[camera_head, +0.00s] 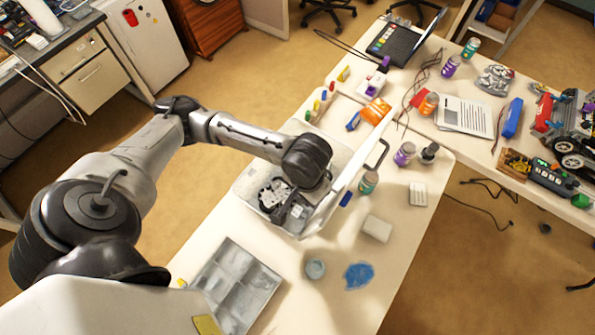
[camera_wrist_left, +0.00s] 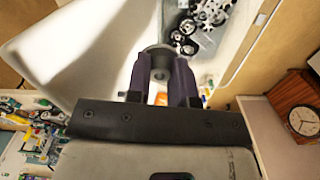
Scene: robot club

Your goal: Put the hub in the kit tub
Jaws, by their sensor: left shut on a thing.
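The kit tub (camera_head: 246,186) is a pale, translucent box on the near table, with its lid (camera_head: 345,180) standing open on the right side. Dark and grey gears and wheels (camera_wrist_left: 205,18) lie inside it. My left gripper (camera_head: 290,213) reaches down into the tub's opening near its front end. In the left wrist view its fingers (camera_wrist_left: 162,78) are shut on a small grey round piece, which looks like the hub (camera_wrist_left: 158,50). The fingers partly hide it. In the head view I cannot make the hub out clearly. My right gripper is not in view.
A grey sectioned tray (camera_head: 235,282) lies in front of the tub. A small round cup (camera_head: 315,268), a blue patch (camera_head: 359,276) and a white block (camera_head: 377,229) lie to the right. Bottles, including a green-labelled one (camera_head: 368,182), stand beyond the lid.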

